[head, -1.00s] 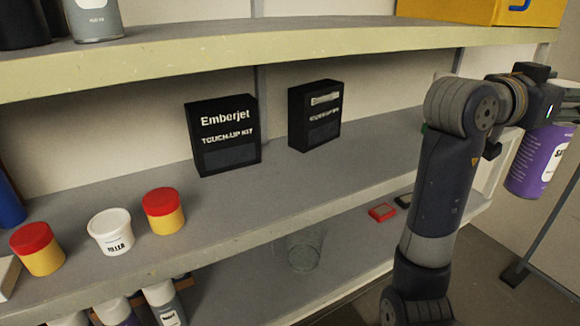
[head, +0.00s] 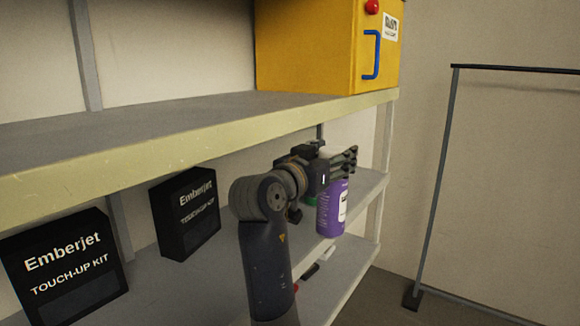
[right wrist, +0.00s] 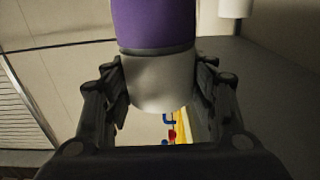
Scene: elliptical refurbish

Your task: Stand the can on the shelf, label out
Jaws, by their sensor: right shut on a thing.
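The purple can (head: 331,208) with a white label hangs in my right gripper (head: 338,162), in front of the right end of the shelf unit in the head view. The label shows only in part, at the can's right side. In the right wrist view the can (right wrist: 153,25) is purple with a pale end (right wrist: 160,80), and the fingers of my right gripper (right wrist: 160,88) are shut on that end from both sides. The middle shelf (head: 366,184) lies behind the can. My left gripper is not in view.
Two black touch-up kit boxes (head: 66,268) (head: 186,213) stand on the middle shelf to the left. A yellow cabinet (head: 310,45) sits on the upper shelf (head: 200,138). Small red and dark items (head: 310,271) lie on the lower shelf. A metal rack (head: 437,185) stands at the right.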

